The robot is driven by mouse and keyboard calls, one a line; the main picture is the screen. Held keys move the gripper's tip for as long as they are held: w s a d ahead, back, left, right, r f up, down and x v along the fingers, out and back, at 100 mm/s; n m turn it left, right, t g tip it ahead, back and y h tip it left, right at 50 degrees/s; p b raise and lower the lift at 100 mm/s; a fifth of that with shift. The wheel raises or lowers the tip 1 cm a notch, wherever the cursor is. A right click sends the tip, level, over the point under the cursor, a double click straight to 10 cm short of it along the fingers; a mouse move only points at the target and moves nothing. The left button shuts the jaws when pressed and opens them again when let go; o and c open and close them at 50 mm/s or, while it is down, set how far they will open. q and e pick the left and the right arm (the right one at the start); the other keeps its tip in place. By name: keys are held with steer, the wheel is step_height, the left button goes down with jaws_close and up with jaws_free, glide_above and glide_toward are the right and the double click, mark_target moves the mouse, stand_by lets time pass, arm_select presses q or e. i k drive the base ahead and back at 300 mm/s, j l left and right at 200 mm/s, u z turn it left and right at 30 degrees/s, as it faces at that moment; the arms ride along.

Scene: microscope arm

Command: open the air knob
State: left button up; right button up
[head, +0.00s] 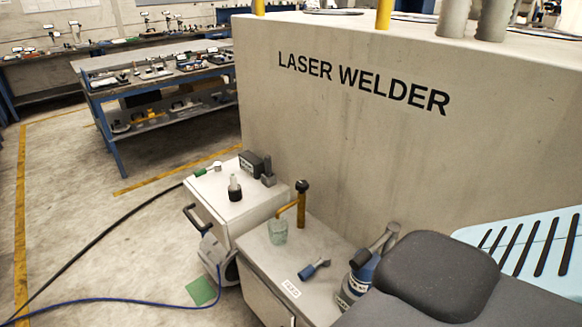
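Neither of my grippers shows in the head view. Several small fittings could be the air knob, and I cannot tell which one it is. A small blue-handled fitting (315,268) lies on top of the low grey cabinet (262,262), near a small white label (291,288) too small to read. A green-handled fitting (206,171) sits on the white wheeled unit (238,200) behind it. A black-topped fitting (235,188) stands upright on that unit. Whether any of these is open or closed cannot be told.
A large grey box marked LASER WELDER (350,150) stands behind. Black (110,235) and blue (120,299) hoses cross the floor. A dark padded shape fills the lower right.

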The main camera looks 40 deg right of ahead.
mark_target(301, 187)
steer(key=i+j+z, duration=0.1)
steer(key=i+z, duration=0.35)
steer(key=i+j+z, duration=0.15)
steer(key=z, duration=0.3)
steer(key=i+j+z, duration=0.3)
steer(key=z, duration=0.15)
steer(key=i+j+z, duration=0.25)
steer(key=j+z, duration=0.2)
steer(key=i+j+z, duration=0.15)
steer(key=j+z, duration=0.75)
steer(key=i, duration=0.05)
